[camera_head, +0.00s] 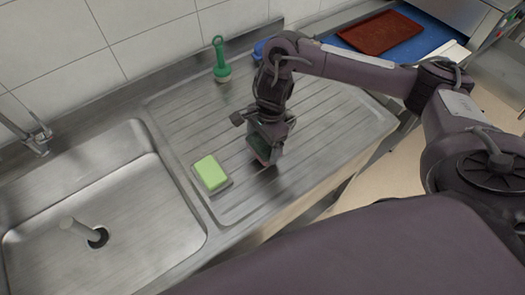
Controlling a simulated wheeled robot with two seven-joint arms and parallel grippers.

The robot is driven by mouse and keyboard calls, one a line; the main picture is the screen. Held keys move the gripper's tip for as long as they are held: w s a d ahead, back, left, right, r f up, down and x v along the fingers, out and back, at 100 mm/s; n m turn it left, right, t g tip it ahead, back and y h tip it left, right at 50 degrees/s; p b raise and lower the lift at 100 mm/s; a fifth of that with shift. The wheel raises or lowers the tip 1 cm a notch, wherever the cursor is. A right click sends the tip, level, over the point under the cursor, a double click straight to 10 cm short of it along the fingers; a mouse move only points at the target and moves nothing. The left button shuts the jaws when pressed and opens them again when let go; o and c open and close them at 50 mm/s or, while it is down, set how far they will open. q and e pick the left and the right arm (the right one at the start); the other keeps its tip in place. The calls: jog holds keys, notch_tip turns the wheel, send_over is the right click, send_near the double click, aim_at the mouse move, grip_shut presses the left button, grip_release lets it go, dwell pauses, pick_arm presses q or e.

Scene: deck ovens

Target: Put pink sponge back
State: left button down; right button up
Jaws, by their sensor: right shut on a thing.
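My right gripper (264,157) points down, low over the ridged drainboard, to the right of a green sponge (211,173). I cannot tell whether this thing touches the drainboard. The green sponge lies on a small grey holder (222,187) on the drainboard, beside the sink and apart from the gripper. My left gripper is not in view.
The sink basin (150,225) with an upright drain pipe is at the left, with a faucet (38,139) behind it. A green-handled brush (220,62) stands at the back of the drainboard (180,115). A brown tray (381,33) lies on a blue surface at the back right.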

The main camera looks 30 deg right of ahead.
aim_at(264, 143)
jog(key=shift+f+b, duration=0.4)
jog(key=shift+f, duration=1.65)
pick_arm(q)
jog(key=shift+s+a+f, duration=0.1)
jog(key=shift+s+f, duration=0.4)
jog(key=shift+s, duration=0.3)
pick_arm(e)
jog(key=shift+f, duration=0.15)
jog(key=o, duration=0.9)
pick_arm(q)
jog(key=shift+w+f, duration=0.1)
pick_arm(e)
jog(key=shift+r, duration=0.4)
pick_arm(q)
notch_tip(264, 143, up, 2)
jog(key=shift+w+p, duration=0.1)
jog(key=shift+p, duration=0.8)
pick_arm(e)
jog(key=r, duration=0.3)
jog(key=d+r, duration=0.1)
jog(key=r, duration=0.3)
jog(key=d+r, duration=0.1)
jog(key=r, duration=0.3)
jog(key=shift+w+r, duration=0.1)
jog(key=shift+r, duration=0.1)
